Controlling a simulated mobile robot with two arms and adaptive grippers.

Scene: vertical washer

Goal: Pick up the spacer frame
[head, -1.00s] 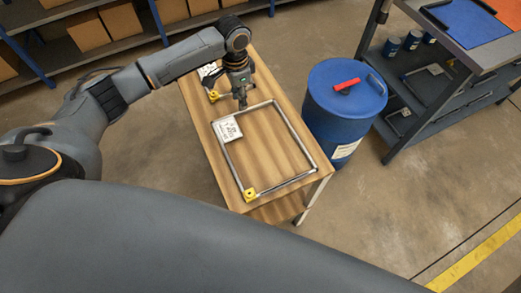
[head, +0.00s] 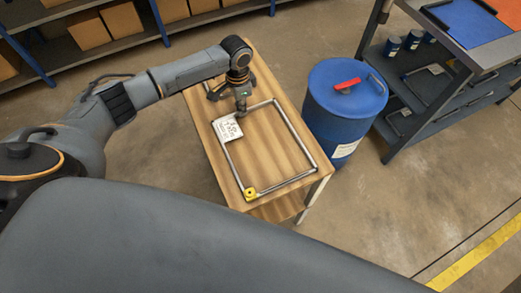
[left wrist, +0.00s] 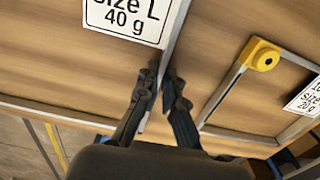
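The large metal spacer frame (head: 296,134) lies on the wooden table, with a yellow corner piece (head: 251,193) at its near corner. Its white tag (head: 227,129) shows in the head view; the left wrist view shows the tag (left wrist: 128,18) reading "Size L 40 g". My right gripper is not in view.
A smaller frame with a yellow corner (left wrist: 262,57) and a "20 g" tag (left wrist: 306,97) lies beside it. A blue drum (head: 345,112) stands close right of the table (head: 270,150). A cart (head: 440,85) is farther right, shelves with boxes (head: 88,30) behind.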

